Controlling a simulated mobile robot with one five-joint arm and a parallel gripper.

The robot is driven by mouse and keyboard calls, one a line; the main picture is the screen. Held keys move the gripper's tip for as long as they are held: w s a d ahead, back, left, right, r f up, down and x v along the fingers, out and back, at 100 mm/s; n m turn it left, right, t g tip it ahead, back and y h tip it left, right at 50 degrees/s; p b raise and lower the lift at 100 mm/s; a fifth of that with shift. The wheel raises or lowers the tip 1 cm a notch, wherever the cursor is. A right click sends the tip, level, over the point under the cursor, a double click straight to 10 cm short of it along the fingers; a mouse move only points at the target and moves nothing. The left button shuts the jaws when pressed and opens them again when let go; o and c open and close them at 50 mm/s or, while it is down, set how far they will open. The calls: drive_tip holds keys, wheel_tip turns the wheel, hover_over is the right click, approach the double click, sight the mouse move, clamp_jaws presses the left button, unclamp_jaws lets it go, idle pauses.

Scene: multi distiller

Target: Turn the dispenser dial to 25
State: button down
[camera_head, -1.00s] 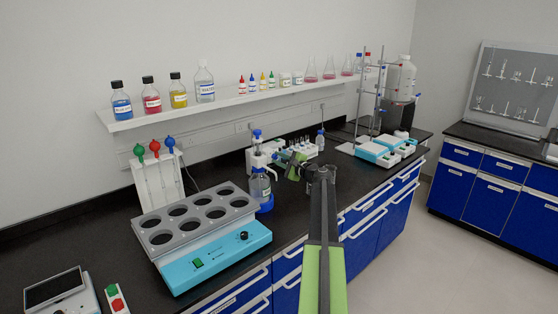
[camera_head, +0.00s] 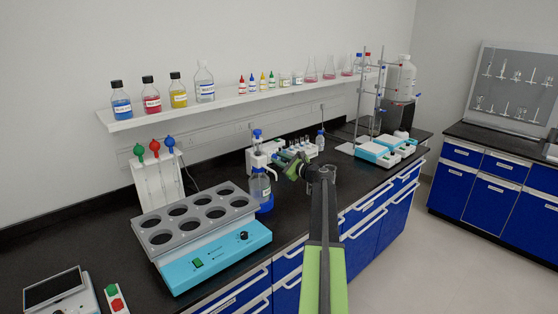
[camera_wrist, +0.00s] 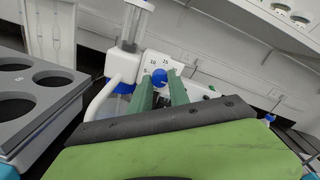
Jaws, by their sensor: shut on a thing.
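The dispenser (camera_head: 258,160) is a white bottle-top unit with a blue cap, on a bottle with a blue lower part (camera_head: 261,190). In the wrist view, its white dial face (camera_wrist: 158,63) shows the marks 10, 15 and what looks like 20. The small blue dial knob (camera_wrist: 160,77) sits between the green fingers of my gripper (camera_wrist: 161,86). My gripper is shut on the dial. In the head view, my gripper (camera_head: 283,158) is at the dispenser's right side. The dial's exact setting is too small to read.
A turquoise heater block with round wells (camera_head: 205,248) stands left of the dispenser. A rack of small vials (camera_head: 300,150) is behind my gripper. A shelf (camera_head: 240,100) with bottles and flasks runs along the wall.

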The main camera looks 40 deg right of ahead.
drive_tip(key=c, duration=1.5)
unclamp_jaws()
drive_tip(key=s, duration=1.7)
drive_tip(key=shift+s+a+r, duration=0.2)
drive_tip(key=shift+a, duration=0.2)
